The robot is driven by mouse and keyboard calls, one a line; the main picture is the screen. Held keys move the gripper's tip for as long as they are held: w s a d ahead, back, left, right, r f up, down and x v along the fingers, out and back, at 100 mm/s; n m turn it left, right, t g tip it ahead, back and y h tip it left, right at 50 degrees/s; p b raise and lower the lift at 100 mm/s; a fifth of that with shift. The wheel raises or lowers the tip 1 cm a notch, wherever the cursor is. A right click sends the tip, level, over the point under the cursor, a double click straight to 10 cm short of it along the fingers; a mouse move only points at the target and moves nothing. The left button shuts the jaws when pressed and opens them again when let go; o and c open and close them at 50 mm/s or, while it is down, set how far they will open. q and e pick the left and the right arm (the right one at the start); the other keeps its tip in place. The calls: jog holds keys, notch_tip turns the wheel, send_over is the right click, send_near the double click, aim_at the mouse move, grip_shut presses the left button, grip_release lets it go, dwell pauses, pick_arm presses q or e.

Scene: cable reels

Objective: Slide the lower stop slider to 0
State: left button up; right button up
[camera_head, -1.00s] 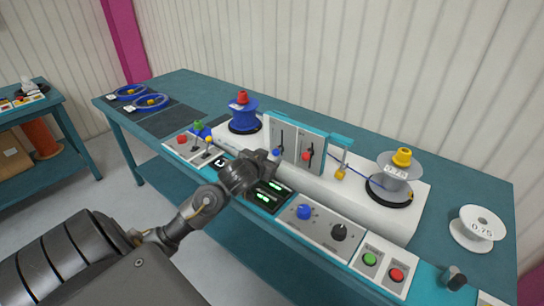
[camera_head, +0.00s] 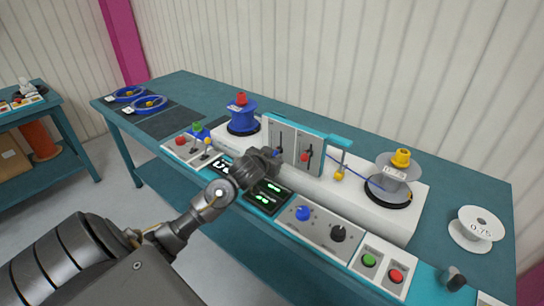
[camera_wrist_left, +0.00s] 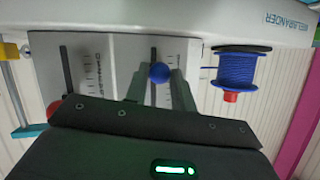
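The slider panel (camera_head: 287,133) stands upright on the white machine, with two slotted scales. Its blue knob (camera_wrist_left: 159,72) sits in one slot in the left wrist view. The red knob (camera_head: 304,157) is in the other slot and shows partly in the left wrist view (camera_wrist_left: 54,107). Labels are too small to tell which is the lower stop. My left gripper (camera_wrist_left: 160,80) is open, one finger on each side of the blue knob; I cannot tell whether they touch it. In the head view my left gripper (camera_head: 272,158) hides that knob. My right gripper is not in view.
A blue reel (camera_head: 242,118) stands left of the panel, a grey reel (camera_head: 393,183) right of it. Below are lit displays (camera_head: 266,193), a blue dial (camera_head: 303,213), a black dial (camera_head: 338,233), and green (camera_head: 369,261) and red (camera_head: 395,276) buttons. A yellow-ended lever (camera_head: 340,174) stands close right.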

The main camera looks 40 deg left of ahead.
pick_arm(q)
jog(key=shift+c, duration=1.1)
jog(key=shift+o, duration=1.3)
jog(key=shift+c, duration=1)
jog(key=shift+f+b, duration=0.65)
jog(key=shift+f, duration=0.4)
jog(key=shift+c, duration=0.2)
jog(key=o, duration=1)
jog(key=shift+s+r, duration=0.1)
